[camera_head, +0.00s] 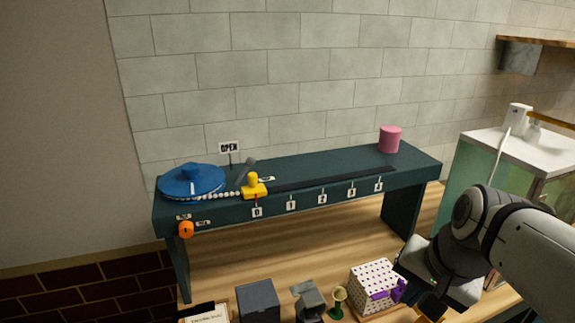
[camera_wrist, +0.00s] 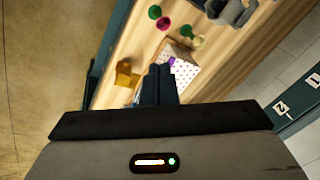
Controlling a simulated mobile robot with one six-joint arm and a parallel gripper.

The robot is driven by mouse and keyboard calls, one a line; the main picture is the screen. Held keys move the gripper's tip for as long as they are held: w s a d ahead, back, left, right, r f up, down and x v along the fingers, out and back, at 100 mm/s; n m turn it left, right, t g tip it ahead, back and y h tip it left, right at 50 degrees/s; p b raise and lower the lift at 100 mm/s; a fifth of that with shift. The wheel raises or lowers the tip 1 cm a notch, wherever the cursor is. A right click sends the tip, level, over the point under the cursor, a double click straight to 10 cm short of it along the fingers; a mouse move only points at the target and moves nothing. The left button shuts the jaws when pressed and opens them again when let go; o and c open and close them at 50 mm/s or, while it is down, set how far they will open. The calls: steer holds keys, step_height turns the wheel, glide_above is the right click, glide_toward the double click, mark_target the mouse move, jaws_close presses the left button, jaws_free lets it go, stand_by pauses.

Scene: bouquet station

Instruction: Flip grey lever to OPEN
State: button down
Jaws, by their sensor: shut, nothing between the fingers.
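The grey lever (camera_head: 246,168) stands on the dark teal bench shelf (camera_head: 320,160), its knobbed top leaning to the right. A white OPEN sign (camera_head: 229,147) stands on a thin post to the left of the knob. A small label, too small to read, lies to the right of the lever. My gripper (camera_wrist: 160,69) is shut and empty in the wrist view. In the head view it is low at the right, far from the lever and partly hidden by my arm. The lever does not show in the wrist view.
A blue disc (camera_head: 190,181), white beads and a yellow slider (camera_head: 254,186) sit close to the lever. A pink cylinder (camera_head: 390,139) stands on the shelf's right end. Below are a dotted white box (camera_head: 377,275) and a dark box (camera_head: 258,300). A glass-sided cabinet stands right.

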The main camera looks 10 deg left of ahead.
steer(key=w+a+r+m+g+y+b, duration=0.1)
steer(key=w+a+r+m+y+b, duration=0.2)
steer(key=w+a+r+m+y, duration=0.2)
steer(key=w+a+r+m+g+y+b, duration=0.1)
steer(key=w+a+r+m+y+b, duration=0.2)
steer(key=w+a+m, duration=0.9)
steer(key=w+r+y, duration=0.3)
steer(key=shift+w+a+r+m+g, duration=0.3)
steer(key=shift+w+r+m+g, duration=0.05)
steer(key=shift+r+m+g, duration=0.05)
glide_toward(244, 173)
steer(key=shift+s+d+f, duration=0.1)
steer(key=shift+f, duration=0.5)
steer(key=shift+s+d+f, duration=0.15)
steer(key=shift+f, duration=0.5)
steer(key=shift+w+a+r+p, duration=0.15)
steer(key=shift+w+a+r, duration=0.05)
steer(key=shift+a, duration=0.45)
steer(key=shift+w+a+r+p, duration=0.15)
steer(key=shift+w+a+r, duration=0.05)
steer(key=shift+a, duration=0.5)
steer(key=shift+w+a+r+p, duration=0.15)
steer(key=shift+a, duration=0.5)
